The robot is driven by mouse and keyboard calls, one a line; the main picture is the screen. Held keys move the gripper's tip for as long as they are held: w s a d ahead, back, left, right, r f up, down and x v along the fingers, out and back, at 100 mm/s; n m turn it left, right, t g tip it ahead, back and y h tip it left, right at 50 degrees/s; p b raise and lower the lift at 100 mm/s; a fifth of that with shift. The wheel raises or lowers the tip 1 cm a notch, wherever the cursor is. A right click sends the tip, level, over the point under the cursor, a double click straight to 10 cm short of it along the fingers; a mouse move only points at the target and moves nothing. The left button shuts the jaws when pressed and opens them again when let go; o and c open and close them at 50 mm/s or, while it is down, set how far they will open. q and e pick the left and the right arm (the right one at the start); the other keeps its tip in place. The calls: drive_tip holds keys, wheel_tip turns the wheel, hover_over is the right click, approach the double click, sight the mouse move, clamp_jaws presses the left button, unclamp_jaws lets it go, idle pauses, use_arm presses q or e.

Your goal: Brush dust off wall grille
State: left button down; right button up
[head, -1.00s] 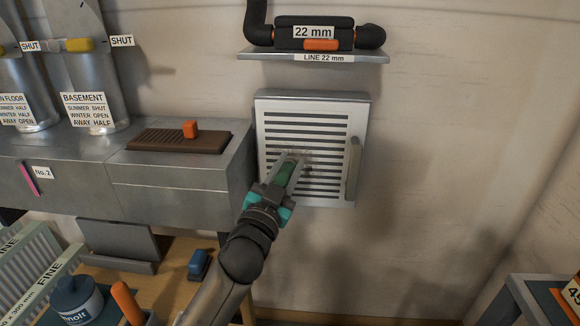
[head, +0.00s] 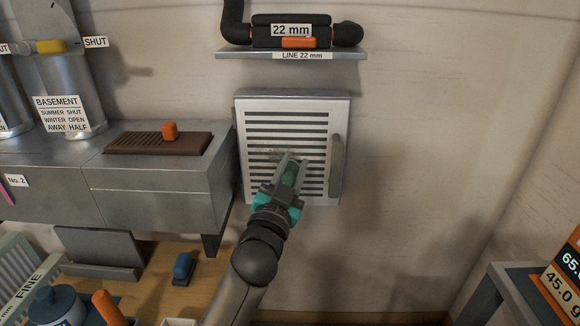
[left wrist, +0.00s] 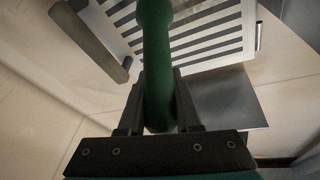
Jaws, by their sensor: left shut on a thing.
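The white wall grille (head: 287,118) with dark slots hangs on the wall in the middle of the head view. A greyish dust smudge (head: 272,154) shows on its slats, just left of the brush. My left gripper (head: 291,166) is in front of the grille's lower middle, shut on a green-handled brush (head: 290,175). The green handle (left wrist: 155,60) stands between the fingers in the left wrist view, with the slats behind it. The brush's far end is hard to make out, and I cannot tell whether it touches the slats. My right gripper is not in view.
A grey handle (head: 337,165) sticks out on the grille's right side. A pipe shelf (head: 300,54) is above it. A metal cabinet (head: 150,180) with a brown ribbed block (head: 150,143) stands close on the left. The wall to the right is clear.

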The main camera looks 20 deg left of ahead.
use_arm(q)
drive_tip(key=shift+a, duration=0.15)
drive_tip(key=shift+s+a+p, duration=0.2)
drive_tip(key=shift+a+p, duration=0.1)
drive_tip(key=shift+a, duration=0.35)
drive_tip(key=shift+s+a+p, duration=0.25)
drive_tip(key=shift+a, duration=0.45)
drive_tip(key=shift+s+a+p, duration=0.2)
drive_tip(key=shift+a+p, duration=0.1)
drive_tip(key=shift+a, duration=0.35)
drive_tip(key=shift+w+d, duration=0.2)
drive_tip(key=shift+d, duration=0.55)
drive_tip(key=shift+w+d, duration=0.25)
drive_tip(key=shift+d, duration=0.45)
drive_tip(key=shift+w+d, duration=0.2)
drive_tip(key=shift+d, duration=0.55)
drive_tip(key=shift+a, duration=0.2)
drive_tip(key=a, duration=0.2)
drive_tip(key=s+a+p, duration=0.1)
drive_tip(key=a, duration=0.1)
drive_tip(key=shift+s, duration=0.15)
